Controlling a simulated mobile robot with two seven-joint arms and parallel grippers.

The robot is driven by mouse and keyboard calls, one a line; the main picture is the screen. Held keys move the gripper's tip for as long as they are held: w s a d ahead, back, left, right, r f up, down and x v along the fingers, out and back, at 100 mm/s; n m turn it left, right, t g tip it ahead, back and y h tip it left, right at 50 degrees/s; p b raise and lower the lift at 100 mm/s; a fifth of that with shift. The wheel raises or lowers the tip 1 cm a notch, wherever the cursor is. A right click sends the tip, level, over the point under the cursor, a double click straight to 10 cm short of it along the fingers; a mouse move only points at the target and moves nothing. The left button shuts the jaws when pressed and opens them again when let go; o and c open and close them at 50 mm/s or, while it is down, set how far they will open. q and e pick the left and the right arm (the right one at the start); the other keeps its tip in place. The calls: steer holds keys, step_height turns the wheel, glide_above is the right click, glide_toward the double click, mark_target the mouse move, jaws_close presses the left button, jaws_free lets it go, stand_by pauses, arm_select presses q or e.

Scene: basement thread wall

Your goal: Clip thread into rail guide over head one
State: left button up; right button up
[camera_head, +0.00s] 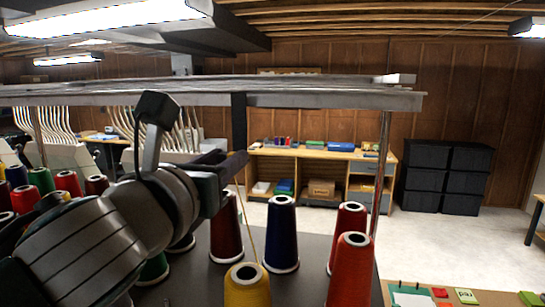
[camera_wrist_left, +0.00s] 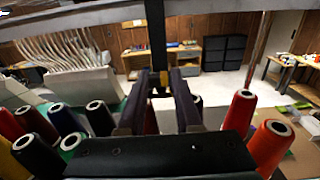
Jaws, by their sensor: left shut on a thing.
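A yellow thread cone (camera_head: 247,288) stands on the dark table in the head view. Its thin yellow thread (camera_head: 247,220) rises from the cone to my left gripper (camera_head: 236,162). My left gripper is shut on the thread, just below a dark guide strip (camera_head: 239,120) that hangs from the long overhead rail (camera_head: 310,100). In the left wrist view the strip (camera_wrist_left: 156,40) hangs just ahead of the fingertips (camera_wrist_left: 163,82), with a small yellow piece (camera_wrist_left: 164,77) at its lower end. Whether the thread touches the strip is too small to tell. My right gripper is out of view.
A dark blue cone (camera_head: 282,235), a dark red cone (camera_head: 226,230) and red cones (camera_head: 351,272) stand close around the yellow one. A rail post (camera_head: 382,165) rises at the right. A wooden shelf unit (camera_head: 310,178) and black drawers (camera_head: 445,175) stand at the back.

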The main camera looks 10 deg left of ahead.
arm_select(q)
steer(key=shift+f, duration=0.15)
steer(key=o, duration=1)
steer(key=shift+c, duration=0.2)
steer(key=s+b, duration=0.4)
steer(key=s, duration=0.6)
steer(key=s+a+f+n+g+y+p, duration=0.15)
steer(key=s+f+n+g, duration=0.3)
steer(key=n, duration=0.55)
steer(key=s+a+f+n+g+y+p, duration=0.1)
steer(key=s+a+f+n+g+p, duration=0.4)
steer(key=n, duration=0.6)
steer(key=s+d+f+n+g+h, duration=0.2)
steer(key=s+f+n+g, duration=0.3)
steer(key=s+n, duration=0.6)
steer(key=shift+s+d+f+n, duration=0.35)
steer(key=shift+d+f+n, duration=0.3)
steer(key=shift+n, duration=0.55)
